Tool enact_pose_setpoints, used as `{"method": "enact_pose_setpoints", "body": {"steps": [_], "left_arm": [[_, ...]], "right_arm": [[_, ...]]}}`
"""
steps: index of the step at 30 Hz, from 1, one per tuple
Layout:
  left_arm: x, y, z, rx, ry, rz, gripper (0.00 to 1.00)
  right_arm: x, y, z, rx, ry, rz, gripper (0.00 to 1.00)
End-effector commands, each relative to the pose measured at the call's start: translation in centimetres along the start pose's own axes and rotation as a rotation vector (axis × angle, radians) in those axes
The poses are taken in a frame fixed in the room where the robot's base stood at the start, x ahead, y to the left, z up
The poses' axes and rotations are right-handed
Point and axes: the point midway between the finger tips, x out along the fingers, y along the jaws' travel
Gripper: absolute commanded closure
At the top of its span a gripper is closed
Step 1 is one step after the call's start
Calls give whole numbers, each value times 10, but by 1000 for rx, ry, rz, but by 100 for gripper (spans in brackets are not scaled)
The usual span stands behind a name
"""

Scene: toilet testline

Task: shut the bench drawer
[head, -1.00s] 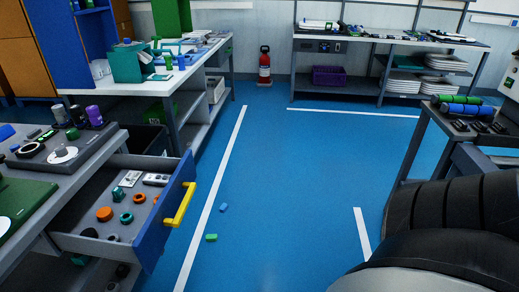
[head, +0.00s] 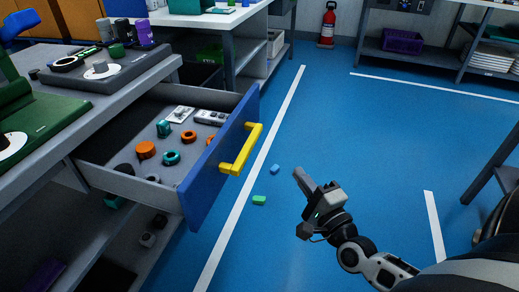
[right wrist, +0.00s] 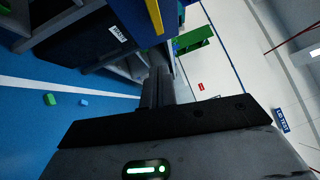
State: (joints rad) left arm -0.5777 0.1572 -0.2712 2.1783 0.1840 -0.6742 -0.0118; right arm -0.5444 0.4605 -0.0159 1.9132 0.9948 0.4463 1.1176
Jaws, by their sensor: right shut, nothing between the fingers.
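The bench drawer (head: 222,165) stands pulled out from the bench at the left of the head view. Its front is blue with a yellow bar handle (head: 242,150). Several orange and teal rings and small grey parts lie inside it. My right gripper (head: 300,175) is shut and empty, to the right of the handle and apart from it, over the blue floor. In the right wrist view the shut fingers (right wrist: 157,88) point towards a blue panel with a yellow strip at the top, which looks like the drawer front. My left gripper is not in view.
The bench top (head: 60,115) carries a grey tray with parts and a green fixture. A blue block (head: 275,169) and a green block (head: 259,200) lie on the floor near the drawer. Another bench stands behind.

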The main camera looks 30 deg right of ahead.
Motion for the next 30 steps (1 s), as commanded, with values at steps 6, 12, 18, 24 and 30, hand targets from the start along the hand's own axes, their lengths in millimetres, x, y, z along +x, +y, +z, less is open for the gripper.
{"method": "enact_pose_setpoints", "body": {"steps": [6, 12, 18, 24, 30], "left_arm": [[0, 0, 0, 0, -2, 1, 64], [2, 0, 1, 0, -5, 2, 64], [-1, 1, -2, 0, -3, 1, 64], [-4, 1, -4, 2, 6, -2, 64], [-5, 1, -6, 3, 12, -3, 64]], "right_arm": [[34, -3, 0, 2, 1, -7, 100], [78, -3, 1, 2, 1, -6, 100], [110, -3, 13, 5, 0, -2, 100], [123, -2, 27, 1, -1, -1, 100], [125, -1, 30, -2, -1, 1, 100]]}}
